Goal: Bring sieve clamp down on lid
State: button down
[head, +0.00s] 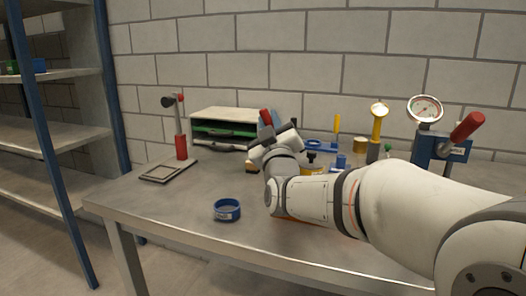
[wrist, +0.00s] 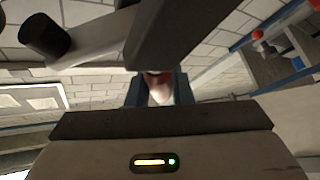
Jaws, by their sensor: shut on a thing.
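My gripper (head: 268,128) is shut on a red handle (head: 266,116), which I take to be the sieve clamp's handle. It stands up above the middle of the bench, in front of the wall. In the wrist view the reddish handle (wrist: 159,88) shows between the two blue fingers. The rest of the clamp is mostly hidden behind my arm. A yellow part with a black knob (head: 311,156) shows just right of the gripper; I cannot tell whether it belongs to the sieve. The lid cannot be made out, nor whether the clamp touches it.
A blue ring (head: 227,210) lies on the bench (head: 165,210) at front left. A red-handled stand (head: 181,147) is at left, with a green-trayed rack (head: 222,128) behind. A gauge (head: 425,109) and a red-handled blue device (head: 447,147) stand at right.

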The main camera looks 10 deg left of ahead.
jog(key=m+t+h+b, duration=0.1)
jog(key=m+b, duration=0.1)
jog(key=d+m+h+b, duration=0.1)
jog(key=d+m+t+h+b, duration=0.1)
jog(key=m+b, duration=0.1)
jog(key=shift+s+d+r+m+t+b, duration=0.15)
jog(key=shift+d+r+m+t+b, duration=0.1)
jog(key=shift+m+t+b, duration=0.1)
jog(key=m+h+b, duration=0.1)
jog(key=m, duration=0.1)
jog(key=d+m+t+h+b, duration=0.1)
jog(key=m+h, duration=0.1)
jog(key=d+m+h+b, duration=0.1)
jog(key=m+h+b, duration=0.1)
jog(key=shift+s+d+r, duration=0.15)
jog(key=shift+d+r, duration=0.05)
jog(key=shift+r, duration=0.15)
jog(key=shift+m+h, duration=0.25)
jog(key=shift+h, duration=0.05)
jog(key=c, duration=1.3)
grip_release()
jog(key=shift+f, duration=0.1)
